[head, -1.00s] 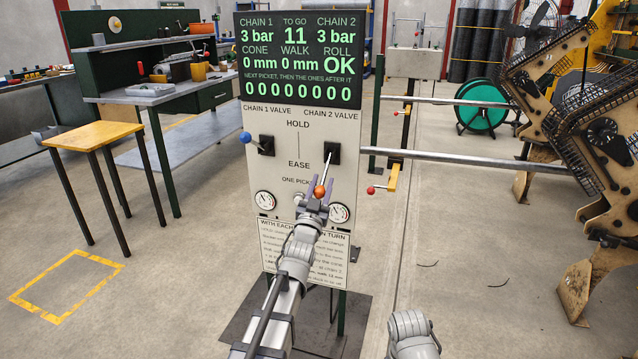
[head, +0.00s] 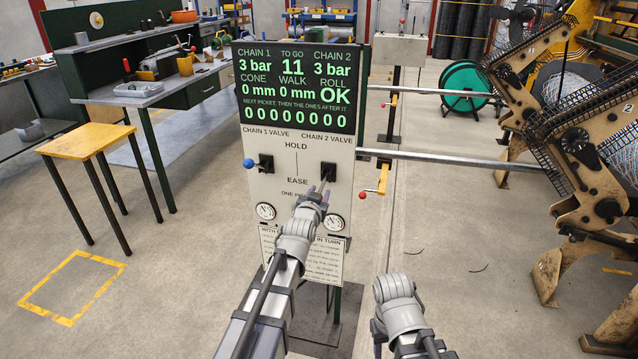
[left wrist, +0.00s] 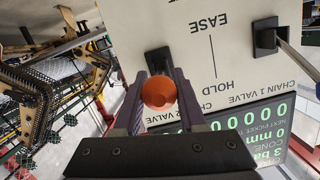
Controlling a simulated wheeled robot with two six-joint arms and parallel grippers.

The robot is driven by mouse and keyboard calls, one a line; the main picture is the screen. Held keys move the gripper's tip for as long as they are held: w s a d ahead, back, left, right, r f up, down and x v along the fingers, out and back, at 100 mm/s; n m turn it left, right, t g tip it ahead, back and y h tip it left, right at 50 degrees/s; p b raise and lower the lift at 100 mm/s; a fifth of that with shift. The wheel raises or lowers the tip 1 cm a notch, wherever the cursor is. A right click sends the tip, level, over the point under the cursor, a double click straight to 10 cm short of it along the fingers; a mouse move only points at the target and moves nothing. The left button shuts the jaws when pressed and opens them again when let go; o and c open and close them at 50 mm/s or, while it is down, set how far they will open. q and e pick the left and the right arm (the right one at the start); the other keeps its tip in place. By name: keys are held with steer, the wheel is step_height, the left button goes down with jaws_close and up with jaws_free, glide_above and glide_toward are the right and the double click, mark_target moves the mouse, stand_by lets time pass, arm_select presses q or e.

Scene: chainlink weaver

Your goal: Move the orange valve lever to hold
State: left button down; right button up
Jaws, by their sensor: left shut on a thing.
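The control panel (head: 268,185) stands ahead with HOLD above EASE. My left gripper (head: 322,190) is in front of the chain 2 valve's black slot plate (head: 328,172). In the left wrist view, the orange lever knob (left wrist: 158,92) sits between the two fingers of my left gripper (left wrist: 158,98), which is shut on it. In the head view the knob and lever shaft are hidden behind the gripper, so the lever's exact angle is hard to tell. My right gripper is not visible; only grey links of my right arm show at the bottom.
The blue-knobbed chain 1 valve lever (head: 249,163) is left of my gripper. Two gauges (head: 265,211) sit lower on the panel. A red-knobbed lever (head: 362,195) is just right of the panel. A yellow-topped table (head: 85,140) stands left; floor between is clear.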

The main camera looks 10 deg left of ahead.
mark_target(320, 189)
arm_select(q)
steer(key=r+g+p, duration=0.1)
steer(key=g+p, duration=0.1)
steer(key=p, duration=0.2)
steer(key=w+r+g+p, duration=0.1)
steer(key=r+g+p, duration=0.1)
steer(key=p, duration=0.3)
steer(key=r+g+p, duration=0.2)
steer(key=p, duration=0.3)
steer(key=shift+w+r, duration=0.25)
steer(key=shift+w+r+g+p, duration=0.2)
steer(key=shift+g+p, duration=0.6)
steer(key=shift+p, duration=0.3)
steer(key=c, duration=0.5)
jaws_free()
steer(key=p+v, duration=0.5)
steer(key=v, duration=0.2)
steer(key=shift+s+r+p, duration=0.2)
steer(key=shift+s+p, duration=0.1)
steer(key=shift+p, duration=0.1)
steer(key=shift+d, duration=0.1)
